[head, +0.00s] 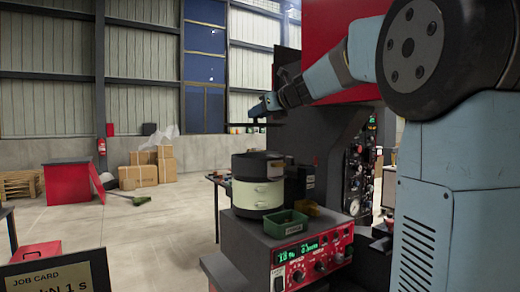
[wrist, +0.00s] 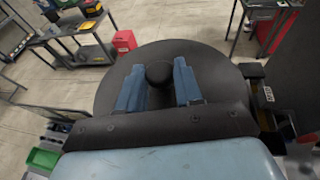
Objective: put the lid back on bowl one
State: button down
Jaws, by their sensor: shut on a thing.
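My gripper (head: 264,106) is shut on the round knob (wrist: 158,73) of a dark, flat lid (wrist: 215,78), with one blue finger on each side of the knob. In the head view the lid (head: 262,124) is a thin dark line, roughly level. It hangs clearly above a round feeder bowl (head: 258,165) with a dark upper wall and a cream base (head: 258,196). The bowl is uncovered, with an air gap below the lid. In the wrist view the lid hides the bowl. I cannot read a number on the bowl.
The bowl stands on a grey machine with a red control panel (head: 312,258). A tall dark column (head: 335,150) rises close on the right.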

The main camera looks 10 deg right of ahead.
jog(key=w+f, duration=0.1)
jog(key=w+d, duration=0.1)
jog(key=w, duration=0.1)
jog(key=w+f, duration=0.1)
jog(key=w, duration=0.1)
jog(key=shift+d+f, duration=0.3)
jog(key=shift+d, duration=0.05)
jog(key=w+d+f, duration=0.1)
jog(key=w+f, duration=0.3)
jog(key=f, duration=0.4)
jog(key=shift+w+f, duration=0.15)
jog(key=shift+f, duration=0.05)
jog(key=c, duration=0.7)
grip_release()
jog(key=shift+f, duration=0.1)
jog(key=shift+c, duration=0.2)
jog(key=v, duration=1.2)
